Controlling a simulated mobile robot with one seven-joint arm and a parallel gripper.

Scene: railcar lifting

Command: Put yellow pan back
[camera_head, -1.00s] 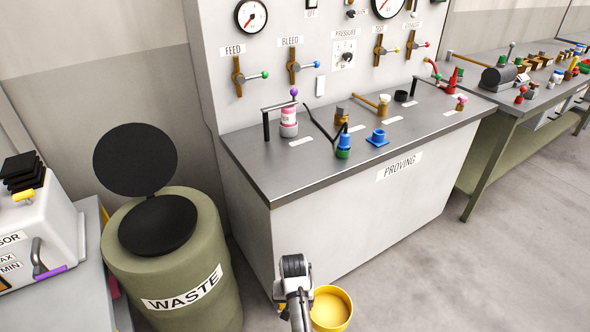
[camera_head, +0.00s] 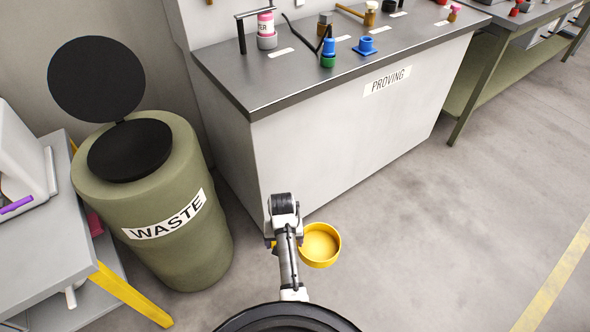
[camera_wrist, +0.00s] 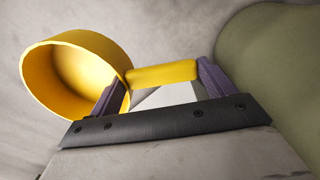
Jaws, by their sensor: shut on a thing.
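The yellow pan (camera_head: 321,246) is a round, open pan, seen low in front of the proving bench. In the wrist view the pan (camera_wrist: 75,78) shows its bowl at the left and its short handle reaching right between my fingers. My gripper (camera_wrist: 160,85) has purple fingers and is shut on that handle. The pan looks empty and slightly tilted. Its height above the floor is hard to tell.
The proving bench (camera_head: 350,140) stands just behind the pan, with fittings on its dark top. A green waste bin (camera_head: 165,230) with a raised black lid is to the left. A grey table (camera_head: 45,250) with a yellow leg is farther left. The floor on the right is clear.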

